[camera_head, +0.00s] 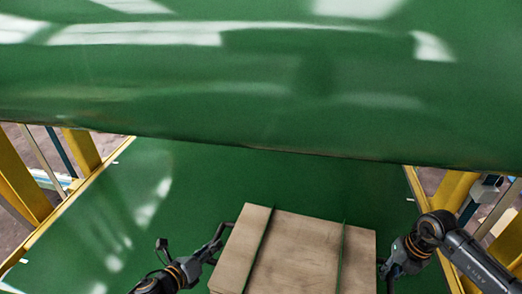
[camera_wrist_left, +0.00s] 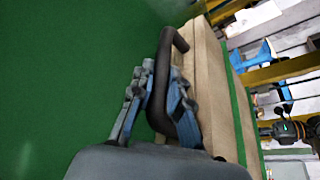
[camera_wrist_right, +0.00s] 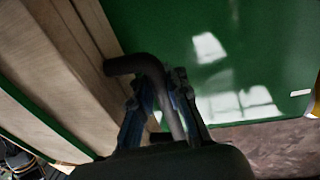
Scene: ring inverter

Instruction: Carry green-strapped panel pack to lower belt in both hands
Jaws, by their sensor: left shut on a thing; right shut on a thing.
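The panel pack (camera_head: 300,255) is a light wooden stack with two green straps, low in the head view between my grippers. A dark bent handle stands out from each side. My left gripper (camera_head: 218,245) is shut on the left handle, which shows clearly in the left wrist view (camera_wrist_left: 164,75). My right gripper (camera_head: 388,264) is shut on the right handle, clear in the right wrist view (camera_wrist_right: 155,75). The lower belt (camera_head: 170,190) is the green surface below and behind the pack. I cannot tell whether the pack touches it.
A large glossy green belt surface (camera_head: 250,80) hangs above, across the top of the head view. Yellow frame rails edge the lower belt at left (camera_head: 75,205) and right (camera_head: 425,205). The lower belt's visible part is bare beyond the pack.

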